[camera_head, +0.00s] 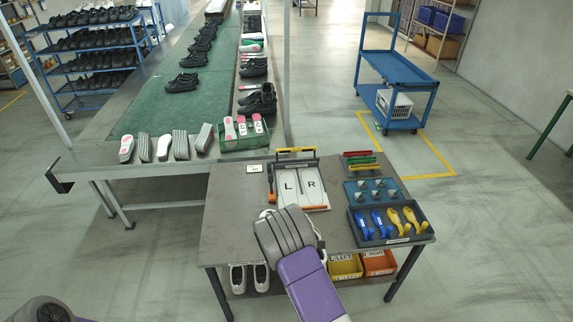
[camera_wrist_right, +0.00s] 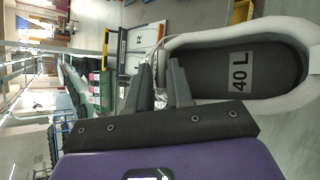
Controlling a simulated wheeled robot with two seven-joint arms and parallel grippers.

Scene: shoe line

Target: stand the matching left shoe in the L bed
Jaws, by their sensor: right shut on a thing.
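My right gripper (camera_wrist_right: 162,82) is shut on a white shoe (camera_wrist_right: 270,35) whose dark insole reads "40 L". One finger shows beside the shoe's wall and the other overlaps its opening. In the head view my right gripper and wrist hide most of this shoe, and only white bits of it (camera_head: 266,213) show. The fixture board (camera_head: 299,206) lies on the table just beyond, with the L bed (camera_head: 288,189) on its left and the R bed (camera_head: 312,187) on its right. Both beds look empty. My left gripper's fingers are not in view.
The small table (camera_head: 225,205) carries a tray of blue and yellow tools (camera_head: 390,240) at right and a "40" card (camera_head: 254,168) behind. White shoes (camera_head: 249,278) and yellow and orange bins (camera_head: 362,266) sit below. A conveyor (camera_head: 155,123) with soles stands behind left.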

